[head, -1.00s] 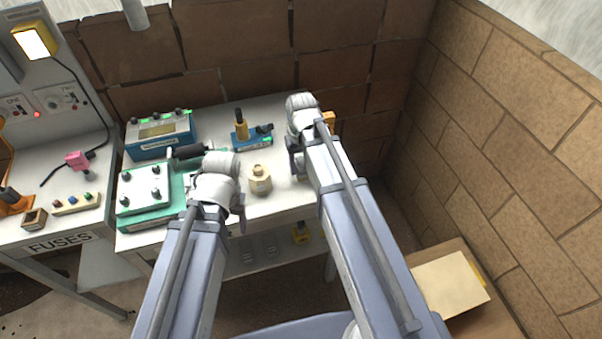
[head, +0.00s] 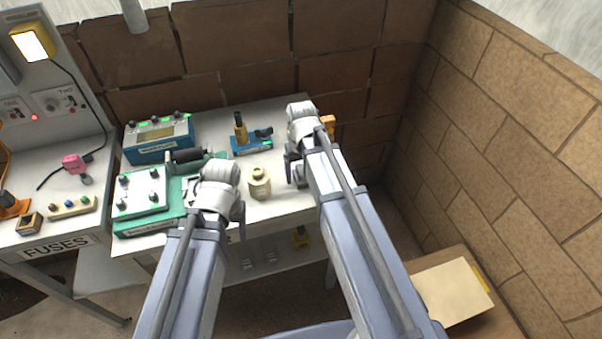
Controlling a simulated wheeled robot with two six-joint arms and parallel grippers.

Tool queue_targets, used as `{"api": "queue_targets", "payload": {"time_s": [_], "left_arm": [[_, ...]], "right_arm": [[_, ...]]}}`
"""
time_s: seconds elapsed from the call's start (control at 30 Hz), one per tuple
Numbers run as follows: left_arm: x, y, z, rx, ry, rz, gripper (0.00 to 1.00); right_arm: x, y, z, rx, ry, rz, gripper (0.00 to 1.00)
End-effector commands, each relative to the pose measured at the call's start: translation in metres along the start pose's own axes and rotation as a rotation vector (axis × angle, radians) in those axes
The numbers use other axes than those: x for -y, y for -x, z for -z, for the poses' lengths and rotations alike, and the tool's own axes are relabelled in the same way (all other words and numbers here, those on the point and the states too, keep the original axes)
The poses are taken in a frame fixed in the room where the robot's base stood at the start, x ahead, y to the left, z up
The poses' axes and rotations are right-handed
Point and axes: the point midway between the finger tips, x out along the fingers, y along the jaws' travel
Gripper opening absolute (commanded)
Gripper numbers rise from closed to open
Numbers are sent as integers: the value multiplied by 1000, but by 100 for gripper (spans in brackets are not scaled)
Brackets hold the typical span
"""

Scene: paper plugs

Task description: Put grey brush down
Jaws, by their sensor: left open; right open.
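I cannot make out a grey brush for certain. A dark grey cylinder (head: 187,155) lies at the back of the green machine (head: 140,195) on the white bench. My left gripper (head: 238,213) is open at the bench's front part, right of the green machine; its arm hides much of it. My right gripper (head: 291,166) is open over the right part of the bench, with its fingers partly hidden behind its wrist. I see nothing held in either gripper.
A beige jar (head: 259,184) stands between my grippers. A blue base with a brass-coloured post (head: 241,128) and a blue meter box (head: 158,138) stand behind. The fuse table (head: 75,222) is at left. A box with a beige top (head: 452,292) is at lower right.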

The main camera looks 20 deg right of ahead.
Motion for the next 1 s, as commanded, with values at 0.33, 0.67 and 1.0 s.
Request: {"api": "queue_targets", "payload": {"time_s": [0.33, 0.67, 1.0], "left_arm": [[1, 15, -1, 0, 0, 0, 64], [6, 60, -4, 0, 0, 0, 64], [11, 111, -6, 0, -1, 0, 64]], "right_arm": [[0, 15, 0, 0, 0, 0, 79], [0, 61, 0, 0, 0, 0, 79], [0, 112, 0, 0, 0, 0, 79]]}}
